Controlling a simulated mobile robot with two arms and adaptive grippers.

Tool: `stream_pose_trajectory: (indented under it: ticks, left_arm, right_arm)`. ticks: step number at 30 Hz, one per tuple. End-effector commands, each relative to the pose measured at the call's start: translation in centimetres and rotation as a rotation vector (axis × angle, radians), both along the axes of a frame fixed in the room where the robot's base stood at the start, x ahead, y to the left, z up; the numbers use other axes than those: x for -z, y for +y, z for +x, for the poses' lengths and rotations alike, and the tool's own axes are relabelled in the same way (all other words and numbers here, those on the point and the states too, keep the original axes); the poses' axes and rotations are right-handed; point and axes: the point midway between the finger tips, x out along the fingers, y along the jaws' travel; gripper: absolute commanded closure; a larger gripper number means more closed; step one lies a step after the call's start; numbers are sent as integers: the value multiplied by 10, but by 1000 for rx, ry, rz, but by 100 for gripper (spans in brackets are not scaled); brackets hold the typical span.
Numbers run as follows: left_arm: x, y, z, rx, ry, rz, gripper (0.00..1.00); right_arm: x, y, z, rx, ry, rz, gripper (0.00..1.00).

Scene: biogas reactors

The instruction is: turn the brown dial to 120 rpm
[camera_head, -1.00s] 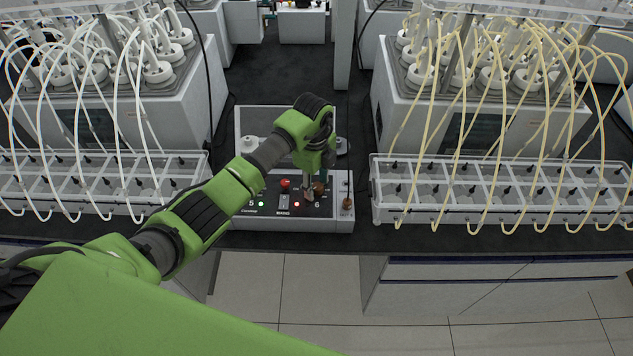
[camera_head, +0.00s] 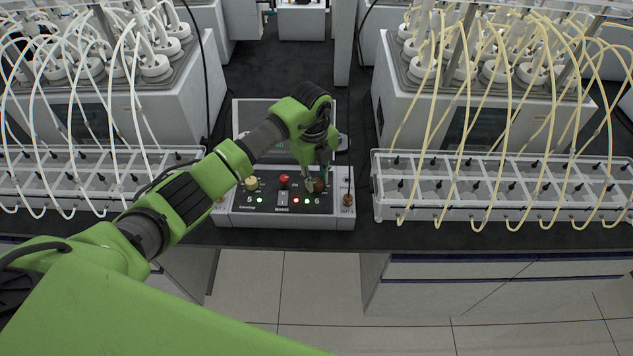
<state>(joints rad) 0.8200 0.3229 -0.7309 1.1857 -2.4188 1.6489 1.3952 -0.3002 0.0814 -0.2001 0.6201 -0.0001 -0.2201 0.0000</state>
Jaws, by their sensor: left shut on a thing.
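The brown dial (camera_head: 319,186) is on the right part of the control panel (camera_head: 240,221), above the number 6. My left gripper (camera_head: 316,178) reaches down to it from behind and is shut on it. The fingers and wrist hide part of the dial and its scale, so its setting cannot be read. A cream dial (camera_head: 251,184) is on the left above the number 5. A red knob (camera_head: 284,180) is between the two dials. My right gripper is not in view.
Racks with tubes stand on both sides, the left rack (camera_head: 95,208) with white tubes and the right rack (camera_head: 440,212) with yellow tubes. A small brown-orange knob (camera_head: 348,200) is at the panel's right end. Dark bench (camera_head: 280,242) shows in front.

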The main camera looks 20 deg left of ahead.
Motion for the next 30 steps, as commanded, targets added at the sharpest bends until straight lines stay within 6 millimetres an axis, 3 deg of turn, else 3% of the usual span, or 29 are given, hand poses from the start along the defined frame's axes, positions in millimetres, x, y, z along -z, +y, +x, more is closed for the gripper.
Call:
stream_pose_trajectory:
  ticks: [30]
  left_arm:
    - [4,-1,3,966,-3,1,99]
  right_arm:
    - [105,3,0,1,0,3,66]
